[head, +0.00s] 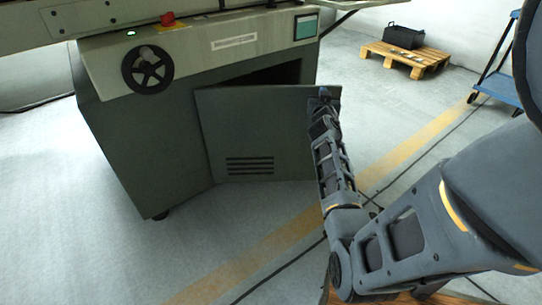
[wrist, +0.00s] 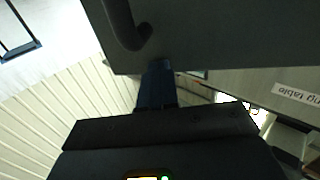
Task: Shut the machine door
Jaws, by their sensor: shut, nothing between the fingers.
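The machine door (head: 270,125) is a grey-green panel with vent slots low down. It stands ajar, swung out from the machine (head: 140,140), with a dark opening showing above it. My gripper (head: 323,93) is at the door's upper right corner, its fingers small and partly unclear there. In the wrist view the door (wrist: 225,35) fills the top, with a dark curved handle (wrist: 127,28) on it. My gripper's fingers (wrist: 160,68) are shut and empty at the panel's edge, beside the handle and not around it. I cannot tell whether they touch the panel.
A handwheel (head: 147,70) and a red knob (head: 168,19) are on the machine above the door. A wooden pallet (head: 405,58) with a black toolbox (head: 404,37) lies at the back right, near a blue cart (head: 500,88). The floor before the door is clear.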

